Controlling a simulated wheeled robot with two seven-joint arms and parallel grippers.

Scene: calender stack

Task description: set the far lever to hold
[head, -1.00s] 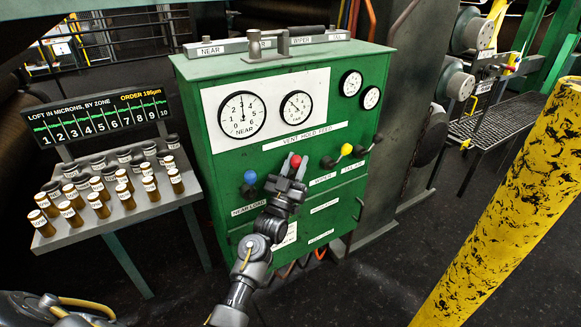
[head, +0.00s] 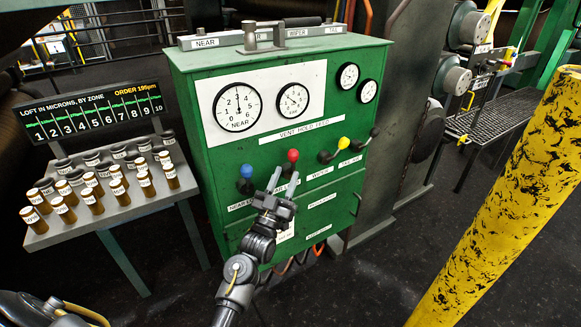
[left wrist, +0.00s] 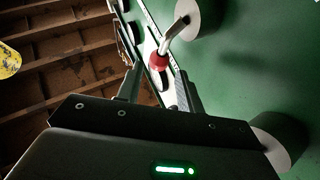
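The lever with the red knob (head: 292,156) stands on the front of the green cabinet (head: 200,120), between the blue-knobbed lever (head: 247,171) and the yellow-knobbed lever (head: 343,144). The strip above the levers reads VENT HOLD FEED (head: 300,131). My left gripper (head: 284,179) is open and empty, just below the red knob. In the left wrist view the red knob (left wrist: 158,62) on its bent metal rod shows ahead, between the spread fingers (left wrist: 156,85). I cannot tell which setting the lever is at. My right gripper is not in view.
A black-knobbed lever (head: 374,132) is at the right of the row. Dials (head: 237,110) sit above the levers. A table (head: 125,212) with several brown cylinders stands left. A yellow post (head: 500,200) rises at right. Floor in front of the cabinet's right side is clear.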

